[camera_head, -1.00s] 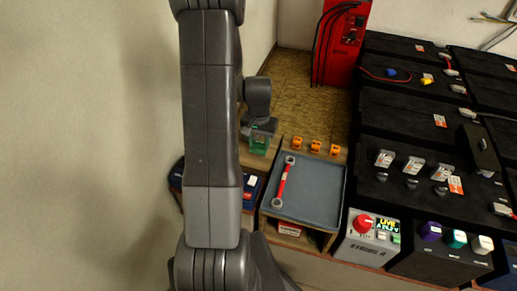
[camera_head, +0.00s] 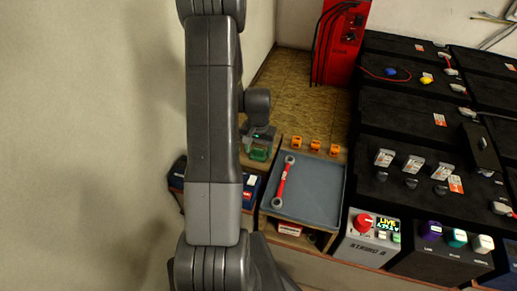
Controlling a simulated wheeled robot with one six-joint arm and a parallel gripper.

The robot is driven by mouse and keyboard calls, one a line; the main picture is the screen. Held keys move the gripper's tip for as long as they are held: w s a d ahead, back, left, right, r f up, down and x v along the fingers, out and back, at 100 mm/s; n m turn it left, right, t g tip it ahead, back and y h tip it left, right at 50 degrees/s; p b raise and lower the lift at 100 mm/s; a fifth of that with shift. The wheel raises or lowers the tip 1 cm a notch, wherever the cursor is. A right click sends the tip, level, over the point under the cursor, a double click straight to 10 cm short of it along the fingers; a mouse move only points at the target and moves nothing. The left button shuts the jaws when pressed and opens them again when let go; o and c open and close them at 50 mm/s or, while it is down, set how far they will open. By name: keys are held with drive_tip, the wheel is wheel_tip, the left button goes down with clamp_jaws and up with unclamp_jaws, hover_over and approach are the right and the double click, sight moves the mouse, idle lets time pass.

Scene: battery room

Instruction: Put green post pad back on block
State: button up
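My gripper (camera_head: 259,146) is at the left, just beyond my arm and over the left end of the wooden shelf. A small green piece (camera_head: 259,154), seemingly the green post pad, is at its fingertips and moves with it. The fingers look shut on it, though they are small and dark here. A teal knob-like piece (camera_head: 456,239) stands between a purple one (camera_head: 431,231) and a white one (camera_head: 483,244) on a dark block (camera_head: 437,264) at the lower right. I cannot tell which block the pad belongs to.
A grey tray (camera_head: 318,190) holds a red wrench (camera_head: 283,182). Several orange pieces (camera_head: 315,145) line the shelf behind it. A grey control box (camera_head: 365,249) with a red knob stands right of the tray. Black batteries (camera_head: 400,110) fill the right; a red unit (camera_head: 340,45) stands behind.

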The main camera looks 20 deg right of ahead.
sight(258, 150)
wheel_tip(258, 150, up, 12)
drive_tip(key=shift+r+p, duration=0.2)
drive_tip(key=shift+p, duration=0.2)
idle(1.5)
